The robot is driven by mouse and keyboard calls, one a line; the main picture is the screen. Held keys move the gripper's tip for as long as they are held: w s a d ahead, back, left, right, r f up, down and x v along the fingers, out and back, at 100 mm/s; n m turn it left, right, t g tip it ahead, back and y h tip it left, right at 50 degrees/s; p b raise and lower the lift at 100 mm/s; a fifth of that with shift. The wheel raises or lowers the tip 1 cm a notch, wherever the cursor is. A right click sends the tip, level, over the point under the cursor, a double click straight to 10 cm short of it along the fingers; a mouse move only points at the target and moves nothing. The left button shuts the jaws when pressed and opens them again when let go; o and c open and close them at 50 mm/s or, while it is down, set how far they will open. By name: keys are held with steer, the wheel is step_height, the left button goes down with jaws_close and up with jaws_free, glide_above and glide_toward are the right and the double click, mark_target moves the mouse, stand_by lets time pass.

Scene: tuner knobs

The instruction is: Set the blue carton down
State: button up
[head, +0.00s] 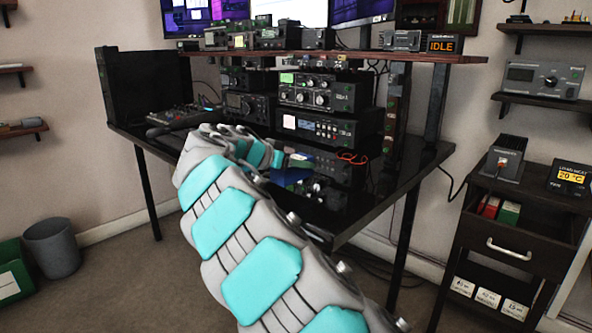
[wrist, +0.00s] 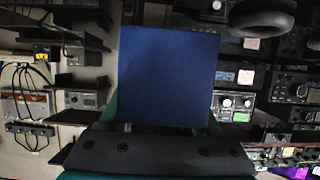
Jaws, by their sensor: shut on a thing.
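The blue carton (wrist: 168,78) fills the middle of the wrist view, with a flat blue face toward the camera. My gripper (wrist: 166,112) is shut on it, with a dark green finger edge showing on either side. In the head view, a small blue part of the carton (head: 291,178) shows past the end of my arm, over the dark desk (head: 365,205). My arm hides most of the gripper there. I cannot tell whether the carton touches the desk.
Stacked radio units (head: 318,127) stand at the back of the desk, under a raised shelf (head: 440,58). A dark cabinet (head: 520,248) with red and green boxes in its open compartment stands at right. A grey bin (head: 52,248) is on the floor at left.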

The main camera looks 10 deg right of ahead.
mark_target(296, 172)
steer(key=shift+w+f, duration=0.1)
steer(key=shift+w, duration=1.1)
steer(key=shift+f+p, duration=0.45)
steer(key=shift+f, duration=1.3)
steer(key=shift+f, duration=0.2)
steer(key=o, duration=1.5)
steer(key=shift+r, duration=0.1)
